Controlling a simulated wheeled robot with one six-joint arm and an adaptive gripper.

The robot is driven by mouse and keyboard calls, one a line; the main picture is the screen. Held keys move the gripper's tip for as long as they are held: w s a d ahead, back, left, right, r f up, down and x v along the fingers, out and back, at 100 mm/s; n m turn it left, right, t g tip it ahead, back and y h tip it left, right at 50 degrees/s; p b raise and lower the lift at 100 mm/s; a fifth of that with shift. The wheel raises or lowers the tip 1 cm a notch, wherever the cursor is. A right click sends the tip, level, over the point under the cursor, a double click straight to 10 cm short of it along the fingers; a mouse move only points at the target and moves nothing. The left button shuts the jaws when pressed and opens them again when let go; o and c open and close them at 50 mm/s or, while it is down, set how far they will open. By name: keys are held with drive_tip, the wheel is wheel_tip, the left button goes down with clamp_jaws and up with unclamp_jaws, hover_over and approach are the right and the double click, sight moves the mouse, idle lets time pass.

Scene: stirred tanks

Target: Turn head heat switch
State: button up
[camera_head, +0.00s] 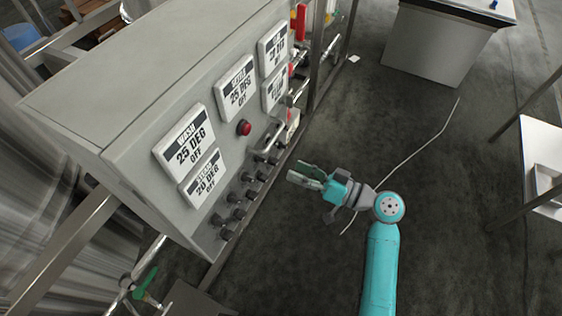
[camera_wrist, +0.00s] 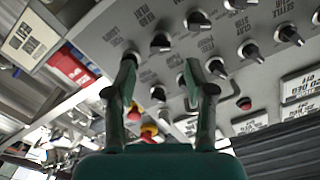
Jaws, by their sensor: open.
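My gripper (camera_head: 306,175) is open and empty in front of the grey control panel (camera_head: 228,140), pointing at it from the right. In the wrist view the two fingertips (camera_wrist: 158,70) are spread apart toward rows of black rotary knobs. A label there seems to read "HEAD HEAT", and the black knob next to it (camera_wrist: 160,42) shows between and beyond the fingertips. The left fingertip overlaps another knob (camera_wrist: 130,57), partly hidden. I cannot tell whether any finger touches the panel. In the head view the knobs (camera_head: 240,213) are small and their labels unreadable.
White display plates (camera_head: 184,140) and a red button (camera_head: 243,128) sit on the panel. Metal pipes and posts (camera_head: 325,55) stand at its far end. A pale cable (camera_head: 418,150) lies on the open floor. A white table (camera_head: 545,160) stands at right.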

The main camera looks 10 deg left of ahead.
sight(278, 163)
drive_tip(key=shift+x, duration=3.05)
drive_tip(key=shift+f, duration=0.1)
clamp_jaws()
